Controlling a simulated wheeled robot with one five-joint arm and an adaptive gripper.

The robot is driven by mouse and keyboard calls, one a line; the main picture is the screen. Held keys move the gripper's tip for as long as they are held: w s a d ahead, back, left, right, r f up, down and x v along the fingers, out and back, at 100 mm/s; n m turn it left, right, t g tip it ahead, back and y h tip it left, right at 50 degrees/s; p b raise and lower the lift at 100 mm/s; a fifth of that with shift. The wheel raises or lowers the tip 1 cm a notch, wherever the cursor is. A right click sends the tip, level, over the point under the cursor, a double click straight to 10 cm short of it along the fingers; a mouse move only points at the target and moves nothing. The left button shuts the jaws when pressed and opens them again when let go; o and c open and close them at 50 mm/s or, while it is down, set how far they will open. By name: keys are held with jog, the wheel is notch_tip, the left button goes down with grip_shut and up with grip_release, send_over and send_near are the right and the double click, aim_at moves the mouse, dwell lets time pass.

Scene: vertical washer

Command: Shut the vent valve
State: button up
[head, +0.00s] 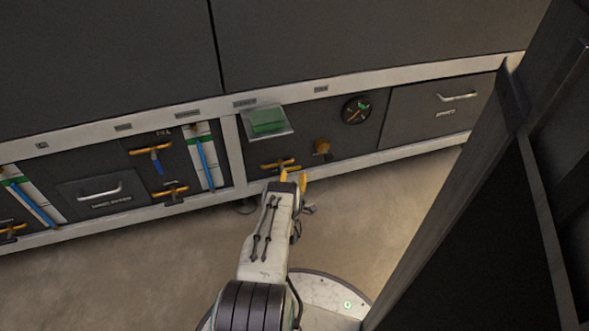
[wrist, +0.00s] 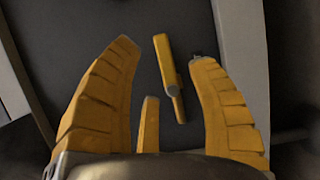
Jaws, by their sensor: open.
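My gripper (head: 293,176) is open in front of the lower panel. In the wrist view its yellow fingers (wrist: 165,55) are spread on either side of a yellow valve handle (wrist: 165,62). The handle runs nearly upright in that picture, with dark gaps to both fingers, so it is not gripped. In the head view this appears to be the yellow T-shaped handle (head: 279,164) just beyond the fingertips, partly hidden by my gripper. I cannot read a label naming the vent valve.
A green block on a pale plate (head: 268,122), a round dark dial (head: 357,109) and a small yellow knob (head: 321,148) sit nearby. Yellow handles (head: 152,150) and blue tubes (head: 206,160) are on the left panels. A dark upright structure (head: 480,200) stands right. Floor is clear left.

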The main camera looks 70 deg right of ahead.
aim_at(294, 169)
jog(key=b+x, duration=0.3)
jog(key=x, duration=0.1)
jog(key=shift+w+d+f, duration=0.1)
jog(key=shift+d+f, duration=0.05)
jog(key=shift+d, duration=0.15)
jog(key=shift+b+x, duration=0.4)
jog(key=shift+x, duration=0.4)
jog(key=shift+o, duration=0.3)
grip_shut()
